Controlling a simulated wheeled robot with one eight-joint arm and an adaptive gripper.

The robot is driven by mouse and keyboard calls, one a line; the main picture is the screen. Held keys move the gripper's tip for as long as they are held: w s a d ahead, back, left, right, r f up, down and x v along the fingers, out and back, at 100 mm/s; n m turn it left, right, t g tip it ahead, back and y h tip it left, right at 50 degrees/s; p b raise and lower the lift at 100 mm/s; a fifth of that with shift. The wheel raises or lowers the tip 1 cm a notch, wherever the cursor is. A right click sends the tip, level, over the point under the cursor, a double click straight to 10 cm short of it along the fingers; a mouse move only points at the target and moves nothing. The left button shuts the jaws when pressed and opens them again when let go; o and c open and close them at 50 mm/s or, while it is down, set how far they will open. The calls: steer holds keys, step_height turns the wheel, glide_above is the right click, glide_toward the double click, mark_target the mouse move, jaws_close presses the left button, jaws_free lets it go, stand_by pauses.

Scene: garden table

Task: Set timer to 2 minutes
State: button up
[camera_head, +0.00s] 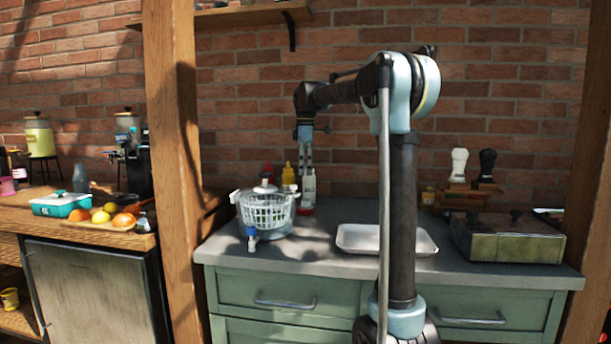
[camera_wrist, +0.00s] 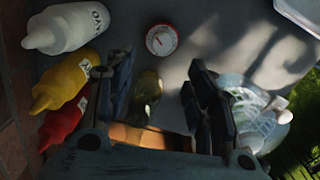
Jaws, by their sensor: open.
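The timer (camera_wrist: 161,40) is a small round red-rimmed dial with a white face and a pointer. It sits on the grey counter in the wrist view, beyond my fingertips; its setting is too small to read. In the head view I cannot make it out clearly. My gripper (camera_wrist: 160,66) is open, with its two dark fingers apart and the timer roughly ahead of the gap, not touched. In the head view my gripper (camera_head: 306,160) points down above the back of the counter, near the bottles.
White (camera_wrist: 68,27), yellow (camera_wrist: 70,80) and red (camera_wrist: 62,122) squeeze bottles stand left of my fingers in the wrist view. A clear salad spinner (camera_head: 266,211) is close by on the right in that view. A white tray (camera_head: 360,239) and a metal box (camera_head: 508,239) are on the counter.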

step_height(320, 180, up, 5)
steer(key=n, duration=0.1)
glide_above(306, 203)
steer(key=w, duration=0.2)
step_height(306, 203, down, 17)
steer(key=shift+s, duration=0.1)
stand_by(0.3)
steer(key=c, duration=1.1)
